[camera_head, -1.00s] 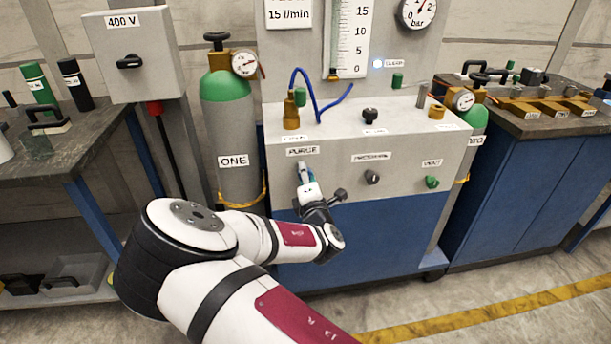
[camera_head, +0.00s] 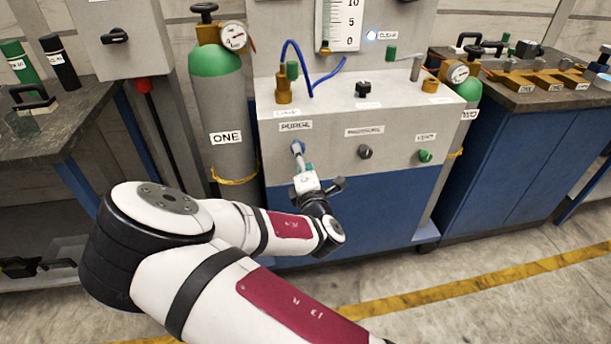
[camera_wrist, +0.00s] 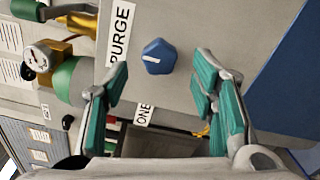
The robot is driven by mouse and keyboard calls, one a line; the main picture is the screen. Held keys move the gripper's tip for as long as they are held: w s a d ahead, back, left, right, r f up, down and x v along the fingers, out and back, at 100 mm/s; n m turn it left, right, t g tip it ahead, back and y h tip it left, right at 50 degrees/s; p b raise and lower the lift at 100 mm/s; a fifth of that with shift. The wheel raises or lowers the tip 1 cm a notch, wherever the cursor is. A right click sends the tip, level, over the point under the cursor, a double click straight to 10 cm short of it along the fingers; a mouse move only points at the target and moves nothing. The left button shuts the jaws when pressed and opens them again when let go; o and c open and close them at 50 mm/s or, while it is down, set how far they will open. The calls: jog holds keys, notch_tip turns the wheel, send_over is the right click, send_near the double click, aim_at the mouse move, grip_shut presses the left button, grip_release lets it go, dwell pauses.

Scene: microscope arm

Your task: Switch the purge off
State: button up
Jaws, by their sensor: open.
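The purge knob (camera_wrist: 158,57) is blue with a white line, on the grey panel beside the PURGE label (camera_wrist: 120,34). In the wrist view its white line points left, toward the label. In the head view the knob (camera_head: 298,147) sits just below the PURGE label (camera_head: 295,126). My gripper (camera_wrist: 161,76) has its teal-padded fingers spread wide, with the knob showing beyond and between the tips, apparently untouched. In the head view my gripper (camera_head: 302,163) is in front of and slightly below the knob; its finger detail is small there.
A dark knob (camera_head: 365,152) and a green VENT knob (camera_head: 425,156) are on the same panel to the right. Cylinder ONE (camera_head: 222,110) stands close on the left. A blue hose (camera_head: 300,70) is above. Floor in front of the blue cabinet is clear.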

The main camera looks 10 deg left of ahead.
jog(key=v, duration=0.7)
dwell(0.3)
jog(key=d+f+m+g+h, duration=0.2)
jog(key=d+m+g+h, duration=0.4)
jog(key=d+m, duration=0.6)
jog(key=s+d+r+m+g, duration=0.35)
jog(key=s+r, duration=0.35)
jog(key=s, duration=0.5)
jog(key=s+d+r+m+g+y, duration=0.1)
jog(key=s+d+r+m+g, duration=0.35)
jog(key=s, duration=0.85)
jog(key=s+d+r+m+g, duration=0.2)
jog(key=s+d+r+m, duration=0.2)
jog(key=s+r, duration=0.7)
notch_tip(320, 180, up, 15)
jog(key=s+t+p, duration=0.1)
jog(key=t+p, duration=0.1)
jog(key=p, duration=1.2)
jog(key=shift+s+d+t+p, duration=0.3)
jog(key=shift+t+p, duration=0.05)
jog(key=shift+t, duration=0.05)
